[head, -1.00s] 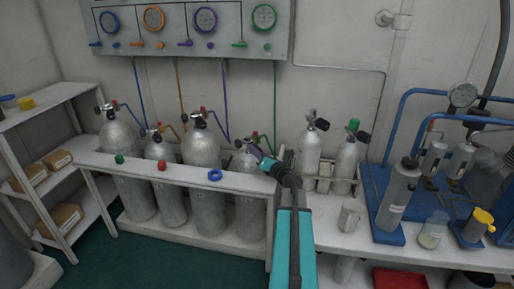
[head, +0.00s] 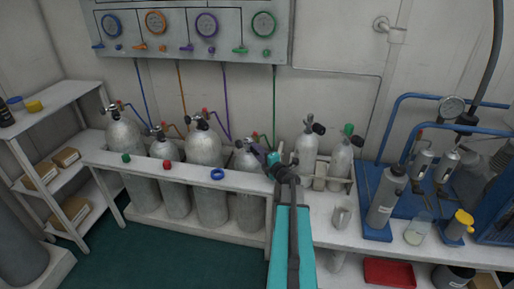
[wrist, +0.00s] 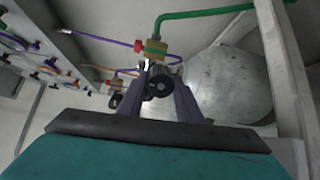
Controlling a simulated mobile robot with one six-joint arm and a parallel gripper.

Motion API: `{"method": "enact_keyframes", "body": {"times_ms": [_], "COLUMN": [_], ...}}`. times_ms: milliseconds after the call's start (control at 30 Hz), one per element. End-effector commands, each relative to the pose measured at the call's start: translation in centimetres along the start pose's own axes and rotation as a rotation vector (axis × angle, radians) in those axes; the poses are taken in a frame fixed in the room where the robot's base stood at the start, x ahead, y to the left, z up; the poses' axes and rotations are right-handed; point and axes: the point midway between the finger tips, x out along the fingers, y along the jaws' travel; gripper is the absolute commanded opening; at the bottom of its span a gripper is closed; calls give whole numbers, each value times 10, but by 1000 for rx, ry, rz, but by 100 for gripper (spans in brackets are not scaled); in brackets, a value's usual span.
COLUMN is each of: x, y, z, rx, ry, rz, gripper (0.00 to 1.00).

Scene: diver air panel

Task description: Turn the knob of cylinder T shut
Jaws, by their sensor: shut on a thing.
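A row of steel cylinders stands behind a white rail. The rightmost one (head: 247,208), at the green hose, has my gripper (head: 266,154) at its valve. No letter T is readable, so I cannot confirm its name from a label. In the wrist view, the black knob (wrist: 160,83) sits between the two purple fingers of my gripper (wrist: 160,92), which is shut on it. The cylinder's rounded grey shoulder (wrist: 228,85) is to the right. A brass valve fitting (wrist: 154,48) with a green hose is behind the knob. In the head view my gripper hides most of the valve.
Three other cylinders (head: 204,148) stand to the left, with valves and hoses. Two small cylinders (head: 340,158) stand close on the right. A gauge panel (head: 185,30) hangs above.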

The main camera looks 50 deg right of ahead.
Motion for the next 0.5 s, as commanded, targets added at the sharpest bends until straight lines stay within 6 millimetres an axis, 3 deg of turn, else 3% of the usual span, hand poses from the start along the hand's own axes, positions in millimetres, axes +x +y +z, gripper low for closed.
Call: {"method": "enact_keyframes", "body": {"times_ms": [33,500], "x": [2,2], "y": [7,7], "z": [4,5], "rx": [45,489], "ry": [-4,14], "rz": [1,0], "gripper": [10,10]}}
